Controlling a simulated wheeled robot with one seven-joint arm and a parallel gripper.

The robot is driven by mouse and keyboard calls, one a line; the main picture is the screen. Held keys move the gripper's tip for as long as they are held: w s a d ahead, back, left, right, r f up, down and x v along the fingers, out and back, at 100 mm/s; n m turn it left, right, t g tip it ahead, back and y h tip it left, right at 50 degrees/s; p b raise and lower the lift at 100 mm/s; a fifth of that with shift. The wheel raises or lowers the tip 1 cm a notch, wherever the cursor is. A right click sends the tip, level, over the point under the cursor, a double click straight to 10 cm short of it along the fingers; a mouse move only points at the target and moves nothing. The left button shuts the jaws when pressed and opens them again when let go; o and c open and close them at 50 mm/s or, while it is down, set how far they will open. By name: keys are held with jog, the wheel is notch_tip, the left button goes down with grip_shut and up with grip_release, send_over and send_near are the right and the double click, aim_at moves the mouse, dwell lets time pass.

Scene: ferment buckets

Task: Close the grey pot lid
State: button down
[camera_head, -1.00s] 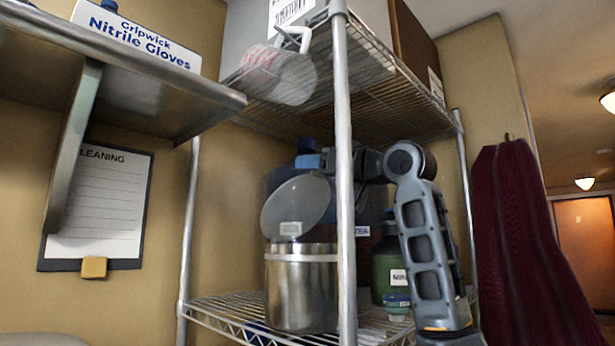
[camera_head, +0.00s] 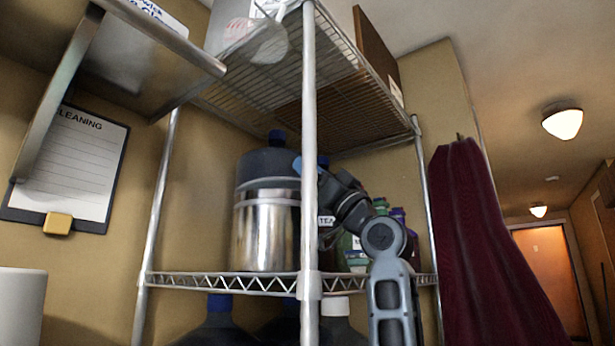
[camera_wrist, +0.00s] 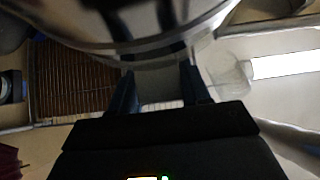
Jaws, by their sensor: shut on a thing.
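The steel pot (camera_head: 265,235) stands upright on the wire shelf in the head view. My gripper (camera_head: 298,167) is at the right of the lid, partly hidden by the shelf post. In the wrist view my gripper (camera_wrist: 158,88) has its fingers on either side of a pale grey tab at the edge of a large, shiny round thing, and is shut on it.
A shelf post (camera_head: 310,150) stands in front of my gripper. The upper wire shelf (camera_head: 290,85) is overhead. A dark red cloth (camera_head: 485,245) hangs at right.

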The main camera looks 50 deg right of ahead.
jog(key=shift+s+f+b, duration=0.15)
jog(key=shift+f+b, duration=0.45)
jog(key=shift+f, duration=0.6)
jog(key=c, duration=0.6)
grip_release()
jog(key=shift+s+f, duration=0.1)
jog(key=s, duration=1.2)
jog(key=shift+s+d+f, duration=0.25)
jog(key=shift+s+f, duration=0.1)
